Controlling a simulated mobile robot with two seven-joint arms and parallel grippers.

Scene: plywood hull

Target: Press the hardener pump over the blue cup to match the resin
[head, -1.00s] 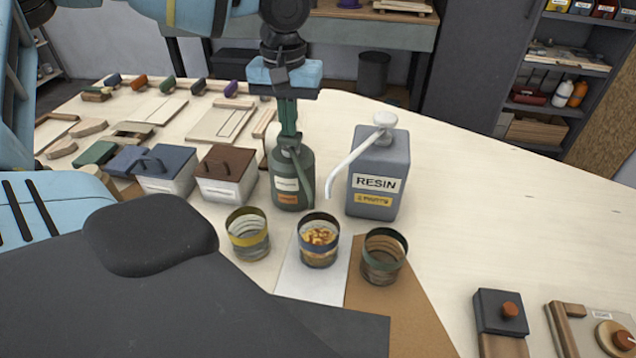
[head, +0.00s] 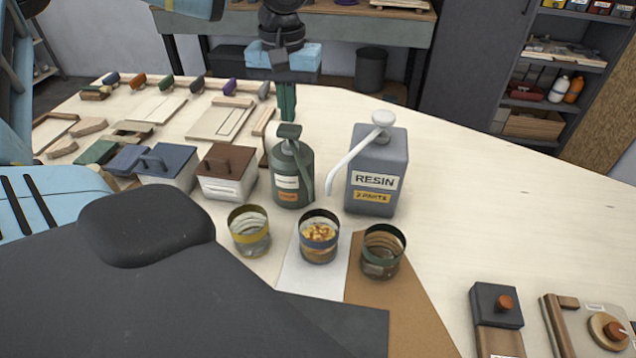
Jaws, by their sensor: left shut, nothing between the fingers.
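The hardener pump bottle (head: 293,178) is dark green, with its pump head (head: 289,131) up and its spout angled down toward the cups. My left gripper (head: 287,117) is shut and empty, pointing down just above the pump head, with a small gap at most. The blue-banded cup (head: 319,256) stands on a white sheet in front of the bottles and holds amber stuff. The grey resin bottle (head: 373,165), labelled RESIN and 2 PARTS, stands to the right, its white spout pointing down to the left. My right gripper is out of view.
A yellow-banded cup (head: 250,241) and a dark-green-banded cup (head: 382,262) flank the blue one. Lidded boxes (head: 226,185) stand left of the hardener. Knobbed blocks (head: 497,305) lie at front right.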

